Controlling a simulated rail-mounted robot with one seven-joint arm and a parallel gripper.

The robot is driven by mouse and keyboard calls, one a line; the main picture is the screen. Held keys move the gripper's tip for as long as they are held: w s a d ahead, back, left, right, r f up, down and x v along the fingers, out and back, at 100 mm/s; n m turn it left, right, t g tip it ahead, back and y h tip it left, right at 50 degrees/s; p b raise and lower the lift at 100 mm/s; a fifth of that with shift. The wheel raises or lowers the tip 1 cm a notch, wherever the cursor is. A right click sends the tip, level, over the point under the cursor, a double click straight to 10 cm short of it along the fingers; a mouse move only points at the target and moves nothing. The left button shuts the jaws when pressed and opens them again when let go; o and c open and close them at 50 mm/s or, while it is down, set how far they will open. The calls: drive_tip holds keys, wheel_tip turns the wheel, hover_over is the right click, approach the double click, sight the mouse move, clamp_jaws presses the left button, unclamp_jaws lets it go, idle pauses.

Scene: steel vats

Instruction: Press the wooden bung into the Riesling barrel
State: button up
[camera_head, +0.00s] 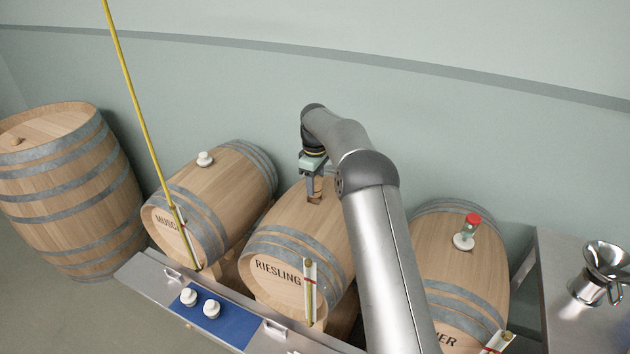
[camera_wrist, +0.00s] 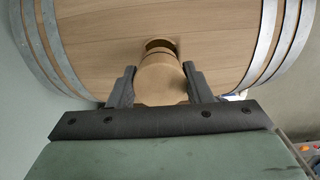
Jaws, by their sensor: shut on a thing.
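The Riesling barrel (camera_head: 283,249) lies on its side in the middle of the head view, its name on the front end. My gripper (camera_head: 314,187) points down over the top of this barrel. In the wrist view my gripper (camera_wrist: 160,90) is shut on the light wooden bung (camera_wrist: 161,80), one dark finger on each side. A dark crescent of the bung hole (camera_wrist: 160,43) shows just beyond the bung, which hides the rest. I cannot tell whether the bung's lower end is in the hole or just above it.
The Muscat barrel (camera_head: 220,193) with a white stopper stands left; another barrel (camera_head: 449,275) with a red-capped airlock (camera_head: 468,232) stands right. In front is a steel bench with a blue mat (camera_head: 230,325) and white stoppers (camera_head: 211,309). A steel funnel (camera_head: 604,264) stands far right.

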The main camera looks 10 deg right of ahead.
drive_tip(key=shift+f+b, duration=0.55)
drive_tip(key=shift+f, duration=0.85)
idle(2.4)
drive_tip(key=o, duration=1)
drive_tip(key=shift+o, duration=0.2)
drive_tip(key=shift+r, duration=0.1)
wheel_tip(320, 180, up, 17)
drive_tip(key=p, duration=0.1)
drive_tip(key=shift+r, duration=0.15)
